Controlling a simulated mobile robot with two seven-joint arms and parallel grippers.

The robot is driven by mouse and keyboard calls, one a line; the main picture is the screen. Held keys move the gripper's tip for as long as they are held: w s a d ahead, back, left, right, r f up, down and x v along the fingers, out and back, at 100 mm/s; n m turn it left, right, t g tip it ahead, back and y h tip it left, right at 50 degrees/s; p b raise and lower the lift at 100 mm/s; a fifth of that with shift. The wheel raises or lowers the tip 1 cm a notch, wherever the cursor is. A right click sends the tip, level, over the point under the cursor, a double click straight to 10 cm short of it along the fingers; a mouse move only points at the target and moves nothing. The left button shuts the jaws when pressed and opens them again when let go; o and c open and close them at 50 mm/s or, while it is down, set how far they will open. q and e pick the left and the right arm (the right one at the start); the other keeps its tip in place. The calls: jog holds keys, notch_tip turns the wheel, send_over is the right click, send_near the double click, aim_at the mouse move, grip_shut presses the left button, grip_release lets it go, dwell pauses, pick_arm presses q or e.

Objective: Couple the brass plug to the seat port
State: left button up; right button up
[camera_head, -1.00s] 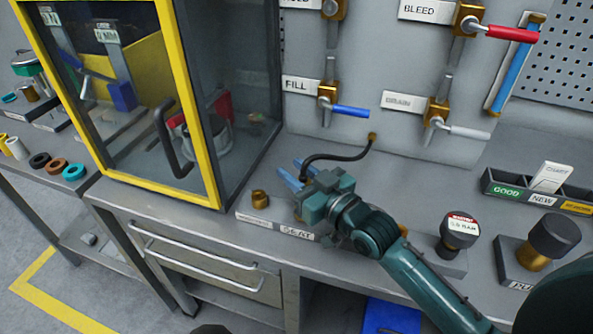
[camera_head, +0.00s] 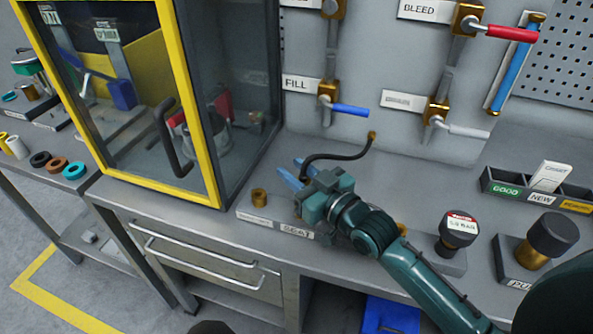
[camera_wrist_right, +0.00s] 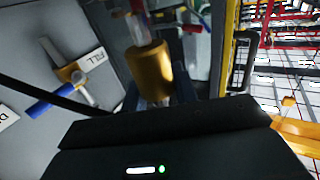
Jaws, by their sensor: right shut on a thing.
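My right gripper (camera_head: 291,174), with blue fingertips, is low over the bench fixture and shut on the brass plug. The plug shows as a brass cylinder (camera_wrist_right: 150,70) in front of the palm in the right wrist view; my gripper hides it in the head view. A black hose (camera_head: 340,156) runs from a brass wall fitting (camera_head: 372,135) to the gripper. The grey fixture strip (camera_head: 268,217) carries a SEAT label (camera_head: 297,231) and a brass port (camera_head: 260,196) at its left end. The seat port itself is hidden behind my gripper, so I cannot tell whether the plug touches it. My left gripper is out of view.
A yellow-framed glass cabinet (camera_head: 187,110) stands left of the fixture. Valve handles, including a blue one (camera_head: 350,110), project from the back panel. Bench between fixture and panel is mostly clear.

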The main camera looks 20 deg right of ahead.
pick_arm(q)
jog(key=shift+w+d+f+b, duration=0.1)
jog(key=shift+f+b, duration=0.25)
pick_arm(e)
jog(key=shift+f, duration=0.7)
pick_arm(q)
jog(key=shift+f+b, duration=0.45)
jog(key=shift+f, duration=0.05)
pick_arm(e)
jog(key=shift+f, duration=0.8)
jog(key=o, duration=1.1)
jog(key=shift+o, duration=0.2)
jog(key=shift+f, duration=0.1)
jog(key=shift+s+d, duration=0.15)
jog(key=shift+s, duration=0.1)
pick_arm(q)
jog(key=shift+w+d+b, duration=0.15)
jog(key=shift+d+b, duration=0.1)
jog(key=shift+b, duration=0.6)
pick_arm(e)
jog(key=v, duration=1.2)
jog(key=shift+s, duration=0.3)
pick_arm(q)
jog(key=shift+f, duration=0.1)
pick_arm(e)
jog(key=shift+d, duration=0.1)
